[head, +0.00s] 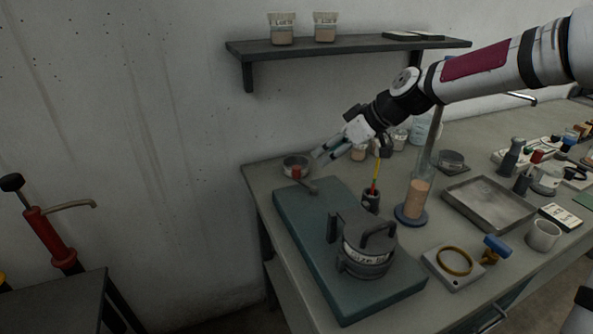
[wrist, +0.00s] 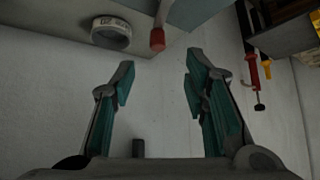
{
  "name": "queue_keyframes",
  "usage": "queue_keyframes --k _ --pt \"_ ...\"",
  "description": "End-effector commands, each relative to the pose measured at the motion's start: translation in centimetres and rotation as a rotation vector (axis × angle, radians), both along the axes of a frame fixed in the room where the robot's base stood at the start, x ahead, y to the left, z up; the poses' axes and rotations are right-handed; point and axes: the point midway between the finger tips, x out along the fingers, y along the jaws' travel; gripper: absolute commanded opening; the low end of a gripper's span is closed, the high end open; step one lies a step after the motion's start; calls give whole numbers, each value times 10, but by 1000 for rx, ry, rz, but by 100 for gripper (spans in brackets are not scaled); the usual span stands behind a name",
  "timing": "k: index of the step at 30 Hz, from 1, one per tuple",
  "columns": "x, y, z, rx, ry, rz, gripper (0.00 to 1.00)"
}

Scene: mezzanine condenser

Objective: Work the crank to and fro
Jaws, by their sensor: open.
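The crank (head: 307,185) is a short grey arm with a red knob (head: 296,173), at the far left end of a teal slab (head: 300,222) on the bench. In the wrist view the crank's red knob (wrist: 157,40) points towards me, just beyond and between my fingertips. My gripper (head: 321,152) is open and empty, above the bench's back corner, close to the crank but apart from it. In the wrist view its two teal-padded fingers (wrist: 160,75) are spread wide. How the crank is mounted is hard to tell.
A small round labelled tin (head: 296,160) stands right beside the crank knob. A grey labelled pot with handles (head: 366,262) sits on the slab's near end. A pencil holder (head: 371,202) and a glass cylinder (head: 417,195) stand to the right. A wall shelf (head: 350,50) hangs above.

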Motion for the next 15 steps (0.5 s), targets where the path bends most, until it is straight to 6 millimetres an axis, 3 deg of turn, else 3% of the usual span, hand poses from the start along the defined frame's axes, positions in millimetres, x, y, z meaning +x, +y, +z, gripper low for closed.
queue_keyframes --k 7,15 --pt "7 5 0 22 -41 6 41" --pt "28 32 -33 21 -39 8 41"
